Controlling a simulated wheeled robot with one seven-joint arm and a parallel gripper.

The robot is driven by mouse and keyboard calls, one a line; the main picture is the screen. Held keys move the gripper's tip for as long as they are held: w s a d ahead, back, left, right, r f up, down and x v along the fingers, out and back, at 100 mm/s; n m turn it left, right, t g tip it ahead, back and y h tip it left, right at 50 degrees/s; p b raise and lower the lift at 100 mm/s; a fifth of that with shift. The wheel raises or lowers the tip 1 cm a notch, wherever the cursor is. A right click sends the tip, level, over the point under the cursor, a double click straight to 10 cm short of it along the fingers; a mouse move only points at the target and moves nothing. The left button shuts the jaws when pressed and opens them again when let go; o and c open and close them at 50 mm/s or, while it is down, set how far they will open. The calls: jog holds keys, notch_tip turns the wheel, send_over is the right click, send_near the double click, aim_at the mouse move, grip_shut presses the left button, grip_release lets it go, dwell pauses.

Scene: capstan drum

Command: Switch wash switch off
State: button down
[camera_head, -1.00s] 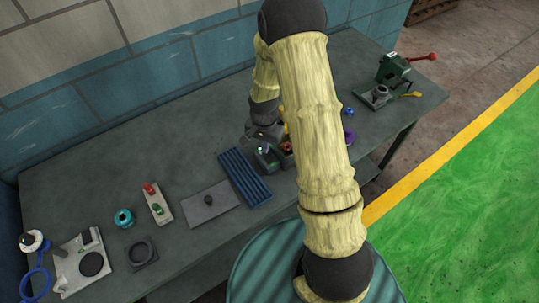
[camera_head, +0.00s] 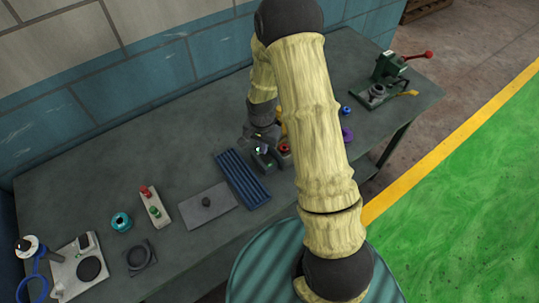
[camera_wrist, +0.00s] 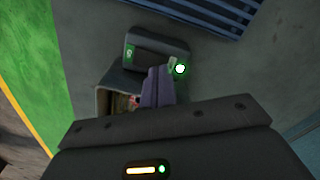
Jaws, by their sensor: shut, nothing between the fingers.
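In the head view the housing (camera_head: 264,162) shows partly below my gripper. My gripper (camera_wrist: 158,72) is shut and empty, its fingertips over the housing's near edge, just left of the lamp. Whether they touch it I cannot tell. The fingers hide part of the housing, and I cannot make out the switch lever's position.
An open box (camera_wrist: 112,101) with small red items stands beside the housing. A blue ribbed tray (camera_head: 243,178) lies left of it, then a grey plate (camera_head: 190,207) and a red-and-green button box (camera_head: 155,206). A green press (camera_head: 390,67) stands at the far right.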

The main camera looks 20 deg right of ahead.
jog(key=shift+a+f, duration=0.15)
jog(key=shift+a, duration=0.1)
jog(key=shift+s, duration=0.1)
jog(key=shift+d+f, duration=0.25)
